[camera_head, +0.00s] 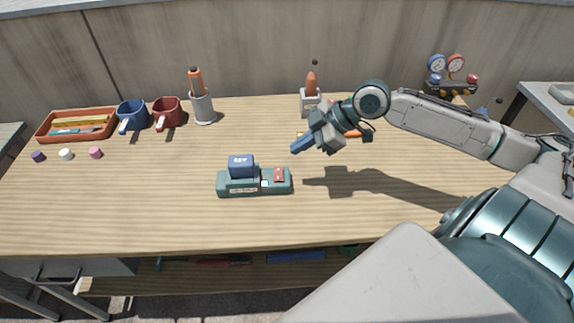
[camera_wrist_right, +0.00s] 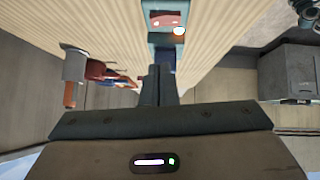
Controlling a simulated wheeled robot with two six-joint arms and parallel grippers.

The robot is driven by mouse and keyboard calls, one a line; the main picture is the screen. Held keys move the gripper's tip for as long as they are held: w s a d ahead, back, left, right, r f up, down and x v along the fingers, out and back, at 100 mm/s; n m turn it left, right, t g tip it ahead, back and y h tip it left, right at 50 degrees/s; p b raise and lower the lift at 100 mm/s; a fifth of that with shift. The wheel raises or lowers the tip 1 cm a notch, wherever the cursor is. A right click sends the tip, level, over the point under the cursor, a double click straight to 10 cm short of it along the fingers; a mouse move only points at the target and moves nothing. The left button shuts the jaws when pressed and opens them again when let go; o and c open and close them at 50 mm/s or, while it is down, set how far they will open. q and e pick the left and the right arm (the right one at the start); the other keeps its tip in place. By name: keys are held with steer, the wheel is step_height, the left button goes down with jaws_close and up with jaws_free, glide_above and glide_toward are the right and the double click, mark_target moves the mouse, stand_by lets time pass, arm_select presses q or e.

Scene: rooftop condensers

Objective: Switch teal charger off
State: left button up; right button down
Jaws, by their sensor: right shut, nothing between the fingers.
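The teal charger (camera_head: 233,189) lies on the wooden workbench near its middle. A blue battery block (camera_head: 241,165) sits in its left part. A red rocker switch (camera_head: 279,174) is on its right part, with a small pale lit lamp (camera_head: 264,184) beside it. My right gripper (camera_head: 296,147) is shut and empty, above and behind the charger's right end, apart from it. In the right wrist view the shut fingers (camera_wrist_right: 158,72) point towards the charger (camera_wrist_right: 160,42), where the red switch (camera_wrist_right: 168,20) and glowing lamp (camera_wrist_right: 179,31) show. My left gripper is not in view.
At the back left are an orange tray (camera_head: 42,133), a blue mug (camera_head: 132,115), a red mug (camera_head: 167,112) and a grey cup with an orange-handled tool (camera_head: 203,108). A pale holder (camera_head: 310,103) and gauges (camera_head: 450,88) stand behind my right arm. The bench around the charger is clear.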

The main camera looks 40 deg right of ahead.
mark_target(276, 174)
steer(key=x, duration=0.4)
steer(key=shift+w+a, duration=0.1)
steer(key=shift+a, duration=0.05)
step_height(276, 174, down, 3)
steer(key=shift+w+r, duration=0.1)
steer(key=shift+r, duration=0.1)
steer(key=shift+f, duration=0.75)
steer(key=shift+w, duration=0.1)
steer(key=shift+f, duration=0.2)
steer(key=shift+d, duration=0.2)
steer(key=shift+s+a+r+p, duration=0.1)
steer(key=shift+s+a+p, duration=0.4)
steer(key=shift+s, duration=0.15)
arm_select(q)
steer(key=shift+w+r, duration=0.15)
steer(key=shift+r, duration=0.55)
arm_select(e)
steer(key=shift+d, duration=0.1)
